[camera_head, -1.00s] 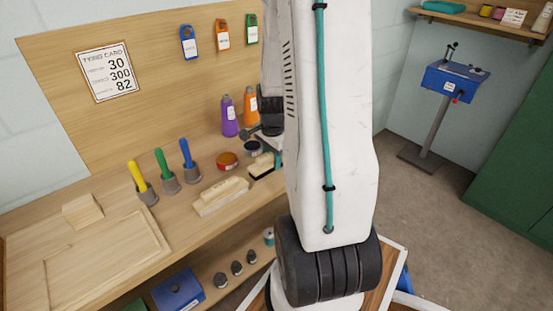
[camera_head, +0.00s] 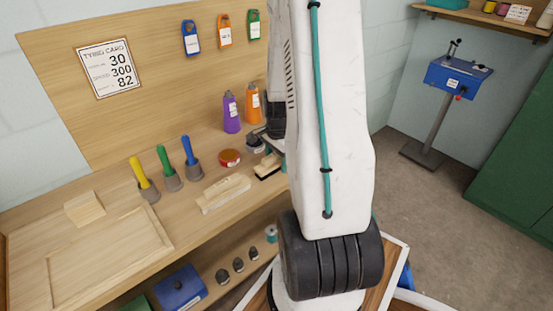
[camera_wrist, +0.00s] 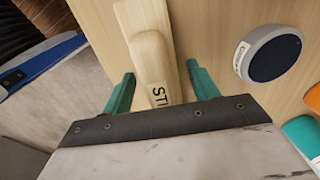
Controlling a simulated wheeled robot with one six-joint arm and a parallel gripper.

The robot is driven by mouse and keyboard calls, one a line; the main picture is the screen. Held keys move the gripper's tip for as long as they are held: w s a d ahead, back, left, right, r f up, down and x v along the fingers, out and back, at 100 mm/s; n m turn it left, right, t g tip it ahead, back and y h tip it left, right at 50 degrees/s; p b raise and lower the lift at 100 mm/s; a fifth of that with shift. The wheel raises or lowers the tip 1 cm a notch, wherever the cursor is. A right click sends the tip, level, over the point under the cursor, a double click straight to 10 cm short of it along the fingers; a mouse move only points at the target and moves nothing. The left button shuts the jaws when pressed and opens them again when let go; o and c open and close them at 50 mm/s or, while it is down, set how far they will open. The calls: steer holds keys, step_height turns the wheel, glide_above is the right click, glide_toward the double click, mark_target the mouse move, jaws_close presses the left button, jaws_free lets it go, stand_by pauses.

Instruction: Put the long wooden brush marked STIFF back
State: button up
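The long wooden brush marked with letters starting "STI" (camera_wrist: 152,62) lies on the bench in the wrist view; the rest of its label is cut off by my gripper. My gripper (camera_wrist: 160,88) is open, with one teal finger on each side of the brush's pale handle. In the head view, a brush with dark bristles (camera_head: 266,168) lies on the bench beside my gripper, which is mostly hidden behind my arm.
Another wooden brush (camera_head: 224,193) lies to the left. A red tin (camera_head: 230,158), a round dark-topped tin (camera_wrist: 272,53), and purple (camera_head: 231,112) and orange (camera_head: 253,102) bottles stand nearby. Yellow, green and blue-handled tools stand in grey holders. A wooden board (camera_head: 110,255) lies at left.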

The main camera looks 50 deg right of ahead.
step_height(320, 180, up, 12)
steer(key=shift+s+f, duration=0.1)
steer(key=shift+s, duration=0.05)
steer(key=shift+a+r, duration=0.2)
steer(key=shift+r, duration=0.15)
steer(key=s+a+r+n, duration=0.1)
steer(key=a+r+n, duration=0.4)
steer(key=a, duration=0.4)
steer(key=a+r+n, duration=0.5)
steer(key=a+r, duration=0.1)
steer(key=a, duration=0.3)
steer(key=s+a+r+n, duration=0.4)
steer(key=s+a+n, duration=0.6)
steer(key=s+a, duration=0.1)
steer(key=shift+s+a+r+n+t, duration=0.15)
steer(key=shift+a+r+n+t, duration=0.05)
steer(key=shift+a+n+t, duration=0.25)
